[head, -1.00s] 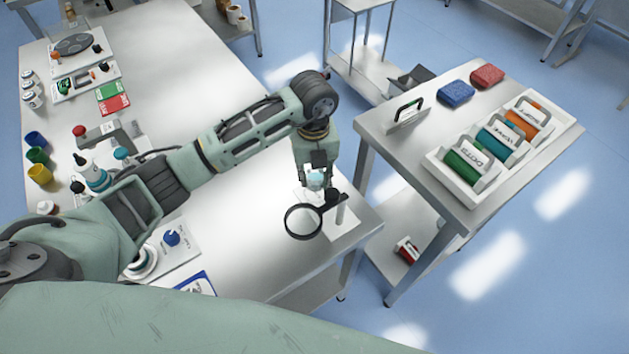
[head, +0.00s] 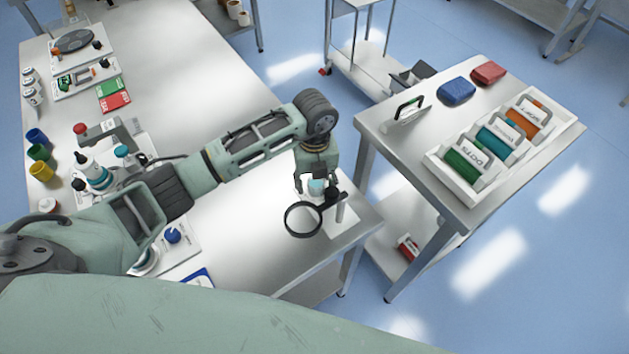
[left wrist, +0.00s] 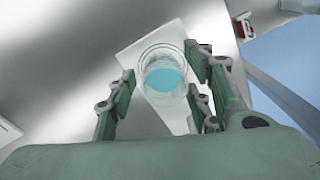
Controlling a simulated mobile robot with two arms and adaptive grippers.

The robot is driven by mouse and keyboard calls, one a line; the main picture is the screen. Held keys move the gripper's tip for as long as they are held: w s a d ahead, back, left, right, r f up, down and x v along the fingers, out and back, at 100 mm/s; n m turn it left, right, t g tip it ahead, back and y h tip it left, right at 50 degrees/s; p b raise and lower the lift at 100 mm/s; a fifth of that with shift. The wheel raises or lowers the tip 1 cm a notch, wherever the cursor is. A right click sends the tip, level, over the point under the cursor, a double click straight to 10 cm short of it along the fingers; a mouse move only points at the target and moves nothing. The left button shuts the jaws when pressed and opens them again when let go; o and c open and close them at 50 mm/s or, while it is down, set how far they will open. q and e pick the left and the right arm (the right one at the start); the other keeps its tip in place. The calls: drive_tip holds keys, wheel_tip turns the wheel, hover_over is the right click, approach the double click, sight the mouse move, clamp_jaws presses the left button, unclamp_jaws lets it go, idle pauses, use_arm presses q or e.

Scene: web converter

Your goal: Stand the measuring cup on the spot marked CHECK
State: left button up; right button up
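The measuring cup (head: 317,187) is clear with light blue liquid in it. In the left wrist view the cup (left wrist: 163,76) is upright over a white sheet (left wrist: 132,49) and seems to stand on it. My left gripper (head: 316,187) is open around the cup, with its fingers (left wrist: 160,95) on both sides. A gap shows on the cup's left side; on the right the finger is very close, and I cannot tell whether it touches. No CHECK lettering is readable; the gripper and cup hide part of the sheet. My right gripper is not in view.
A black-rimmed magnifier (head: 303,220) on a stand is right beside the gripper, near the table's corner. Bottles and coloured cups line the table's left side. A side table (head: 405,150) at right holds a tray of coloured rolls (head: 462,160). The table's middle is clear.

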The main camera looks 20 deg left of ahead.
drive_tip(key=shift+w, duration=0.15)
use_arm(q)
drive_tip(key=shift+r, duration=0.25)
wheel_tip(320, 180, up, 12)
drive_tip(key=b, duration=0.2)
drive_tip(key=shift+f+b, duration=0.15)
drive_tip(key=shift+b, duration=0.25)
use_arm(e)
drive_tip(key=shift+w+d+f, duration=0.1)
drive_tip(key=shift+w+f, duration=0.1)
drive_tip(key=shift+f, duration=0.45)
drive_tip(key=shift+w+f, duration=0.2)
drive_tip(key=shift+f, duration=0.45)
